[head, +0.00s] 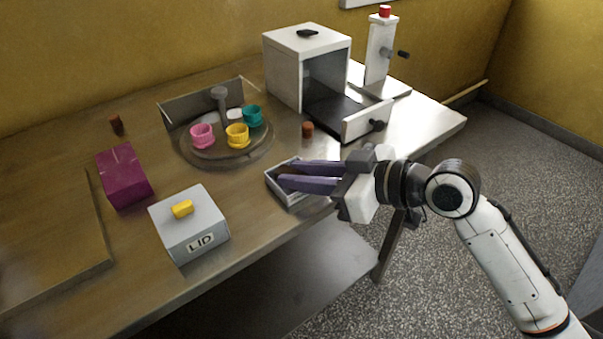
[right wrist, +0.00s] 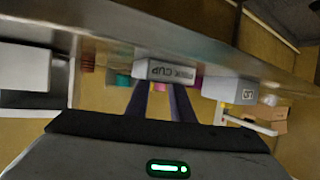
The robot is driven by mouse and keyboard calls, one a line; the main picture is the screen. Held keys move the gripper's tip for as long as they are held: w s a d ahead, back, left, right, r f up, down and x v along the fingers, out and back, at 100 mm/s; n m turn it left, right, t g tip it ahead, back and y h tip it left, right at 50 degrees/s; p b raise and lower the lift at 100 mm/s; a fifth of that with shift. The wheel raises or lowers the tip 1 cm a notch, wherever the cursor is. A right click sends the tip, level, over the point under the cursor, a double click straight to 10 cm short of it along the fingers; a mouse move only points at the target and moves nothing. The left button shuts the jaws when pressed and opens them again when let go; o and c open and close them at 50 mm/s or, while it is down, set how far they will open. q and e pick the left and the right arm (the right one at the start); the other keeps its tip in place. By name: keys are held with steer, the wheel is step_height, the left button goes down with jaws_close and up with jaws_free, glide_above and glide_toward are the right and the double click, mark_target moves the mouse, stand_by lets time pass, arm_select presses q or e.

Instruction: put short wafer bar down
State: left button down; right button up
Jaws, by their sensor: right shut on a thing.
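My right gripper (head: 281,176) reaches in from the right over a small grey-white open tray (head: 295,202) at the table's front edge. Its two long purple-grey fingers are shut on the short wafer bar, which is mostly hidden; only a little brown shows between them. I cannot tell whether the bar touches the tray. In the right wrist view the fingers (right wrist: 160,100) point at the tray's front wall (right wrist: 165,72), which bears a label ending in "CUP". My left gripper is not in view.
A grey box marked LID (head: 190,232) with a yellow knob and a purple block (head: 125,178) stand left. Pink, yellow and teal cups stand on a round turntable (head: 225,152) behind. A white open machine (head: 300,70) stands at the back. Small brown pieces (head: 308,129) lie apart.

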steer(key=shift+s+d+f, duration=0.1)
steer(key=shift+s+f, duration=0.05)
steer(key=shift+f, duration=0.65)
steer(key=o, duration=0.5)
steer(key=shift+f, duration=0.15)
steer(key=shift+r, duration=0.35)
steer(key=shift+d+r, duration=0.15)
steer(key=shift+r, duration=0.2)
steer(key=v, duration=1.1)
steer(key=shift+d+r, duration=0.15)
steer(key=shift+r, duration=0.4)
